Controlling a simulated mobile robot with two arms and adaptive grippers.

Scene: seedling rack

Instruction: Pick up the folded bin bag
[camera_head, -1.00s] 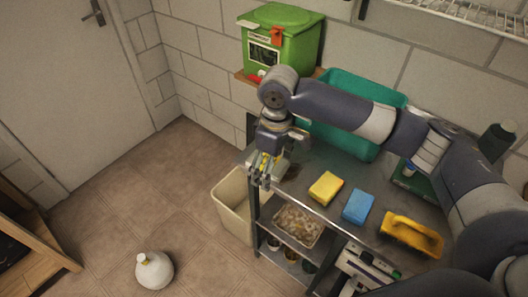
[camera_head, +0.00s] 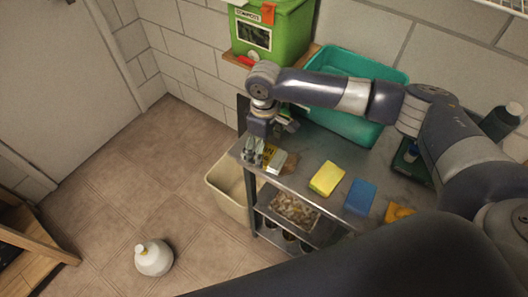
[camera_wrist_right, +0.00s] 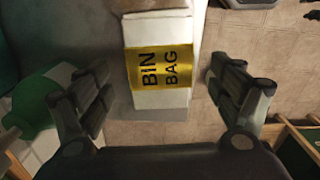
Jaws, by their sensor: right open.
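The folded bin bag (camera_wrist_right: 160,103) is a white bundle with a yellow band lettered "BIN BAG". In the right wrist view it lies between the two fingers of my right gripper (camera_wrist_right: 168,98), with a gap on each side. In the head view the bag (camera_head: 277,162) sits at the left end of the metal table top, partly hidden by the gripper. My right gripper (camera_head: 262,153) points down there, open and not holding the bag. My left gripper is not in view.
A yellow sponge (camera_head: 327,178) and a blue sponge (camera_head: 360,196) lie right of the bag on the metal table (camera_head: 300,183). A teal tub (camera_head: 345,127) stands behind. A cream bin (camera_head: 229,192) stands on the floor at the left, and a white jug (camera_head: 154,259) stands on open floor.

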